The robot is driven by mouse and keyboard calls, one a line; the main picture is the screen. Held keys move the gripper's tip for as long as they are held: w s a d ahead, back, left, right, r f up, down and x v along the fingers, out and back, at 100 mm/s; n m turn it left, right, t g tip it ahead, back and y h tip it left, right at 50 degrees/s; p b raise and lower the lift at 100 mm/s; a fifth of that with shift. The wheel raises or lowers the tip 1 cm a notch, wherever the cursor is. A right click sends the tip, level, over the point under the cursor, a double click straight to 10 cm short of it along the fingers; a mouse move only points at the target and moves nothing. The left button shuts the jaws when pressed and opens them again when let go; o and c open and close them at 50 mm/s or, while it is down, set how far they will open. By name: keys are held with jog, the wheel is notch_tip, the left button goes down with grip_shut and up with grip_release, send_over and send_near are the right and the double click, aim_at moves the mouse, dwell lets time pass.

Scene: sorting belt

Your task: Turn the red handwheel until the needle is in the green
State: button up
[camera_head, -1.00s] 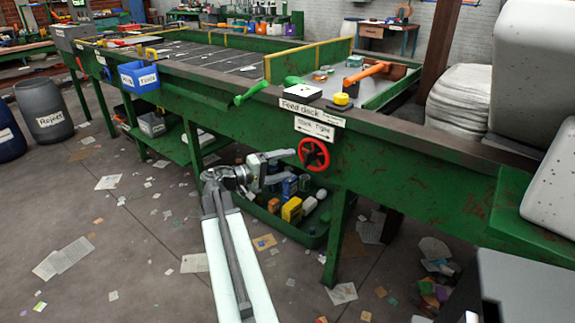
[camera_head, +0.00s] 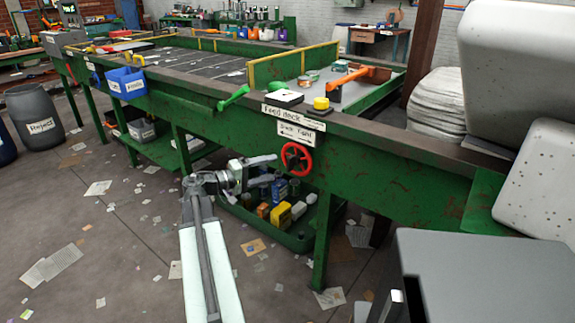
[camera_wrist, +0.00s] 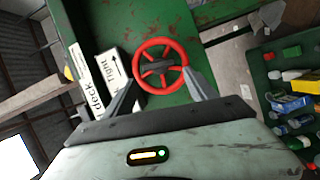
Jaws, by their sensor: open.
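The red handwheel (camera_head: 297,146) is mounted upright on the green side of the feed deck, below a white sign with an arrow. My gripper (camera_head: 275,169) is just left of the wheel in the head view, its fingers pointing toward it. In the wrist view my gripper (camera_wrist: 161,78) is open, with one finger on each side of the handwheel (camera_wrist: 161,42). Nothing is held, and contact with the rim cannot be told. No needle or green zone can be made out in either view.
A green tub (camera_head: 297,241) with bottles and boxes stands under the deck, below my gripper. A deck leg (camera_head: 321,240) is right of it. A grey box-like surface (camera_head: 490,275) fills the lower right. Papers litter the open floor at left.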

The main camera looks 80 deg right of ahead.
aim_at(291, 165)
jog(key=x, duration=0.8)
jog(key=shift+s+d, duration=0.1)
jog(key=shift+s, duration=0.3)
jog(key=c, duration=0.8)
jog(key=shift+s, duration=0.15)
jog(key=shift+c, duration=1.4)
jog(key=shift+w+b, duration=0.2)
jog(key=shift+b, duration=0.1)
jog(key=shift+f+n+g+h+b, duration=0.25)
jog(key=shift+n+g+b, duration=0.25)
jog(key=shift+n+b, duration=0.7)
jog(key=shift+r+n+g+h+b, duration=0.15)
jog(key=shift+n+h+b, duration=0.4)
jog(key=shift+n+b, duration=0.55)
jog(key=shift+r+n+g+h+b, duration=0.1)
jog(key=shift+n+g+h+b, duration=0.35)
jog(key=shift+n, duration=1.05)
jog(key=shift+b, duration=0.3)
jog(key=o, duration=1.1)
